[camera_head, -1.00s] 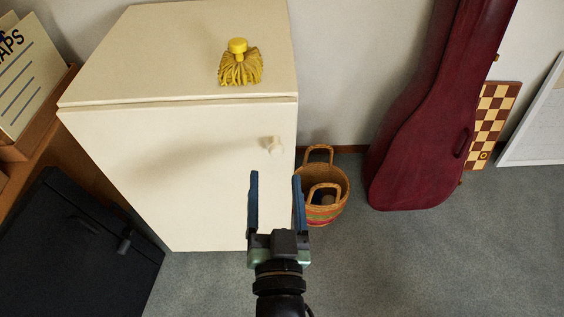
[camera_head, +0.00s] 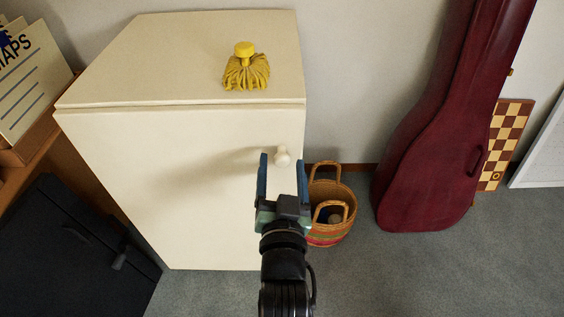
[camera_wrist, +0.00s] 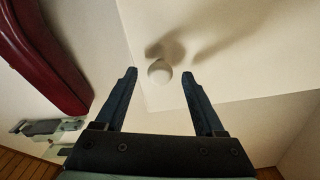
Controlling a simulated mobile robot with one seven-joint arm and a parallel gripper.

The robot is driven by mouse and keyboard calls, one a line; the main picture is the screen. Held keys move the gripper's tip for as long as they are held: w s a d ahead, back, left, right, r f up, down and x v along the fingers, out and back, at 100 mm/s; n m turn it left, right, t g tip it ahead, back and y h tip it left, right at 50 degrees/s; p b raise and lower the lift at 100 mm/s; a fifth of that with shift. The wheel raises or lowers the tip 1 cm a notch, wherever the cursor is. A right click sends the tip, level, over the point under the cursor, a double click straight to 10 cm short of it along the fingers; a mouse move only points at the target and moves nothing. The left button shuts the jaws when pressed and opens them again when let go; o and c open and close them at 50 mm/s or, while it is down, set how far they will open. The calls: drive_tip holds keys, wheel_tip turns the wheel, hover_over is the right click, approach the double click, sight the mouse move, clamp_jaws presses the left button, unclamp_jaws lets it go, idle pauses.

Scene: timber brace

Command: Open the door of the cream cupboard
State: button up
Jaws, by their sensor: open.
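The cream cupboard (camera_head: 170,180) stands against the wall with its door shut. Its round cream knob (camera_head: 283,156) is near the upper right corner of the door front. My gripper (camera_head: 282,162) is open, with blue fingers pointing at the door around the knob's height. In the wrist view the knob (camera_wrist: 160,71) shows just beyond the fingertips, between them across the picture. The gripper (camera_wrist: 160,76) holds nothing. I cannot tell how much depth separates the fingertips from the knob.
A yellow mop head (camera_head: 246,70) lies on the cupboard top. A woven basket (camera_head: 330,232) stands right of the cupboard. A dark red instrument case (camera_head: 425,170) and a chessboard (camera_head: 508,140) lean on the wall. A black case (camera_head: 70,250) stands at the left. Grey carpet lies clear at the front right.

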drive_tip(key=shift+w, duration=1.2)
clamp_jaws()
idle(0.6)
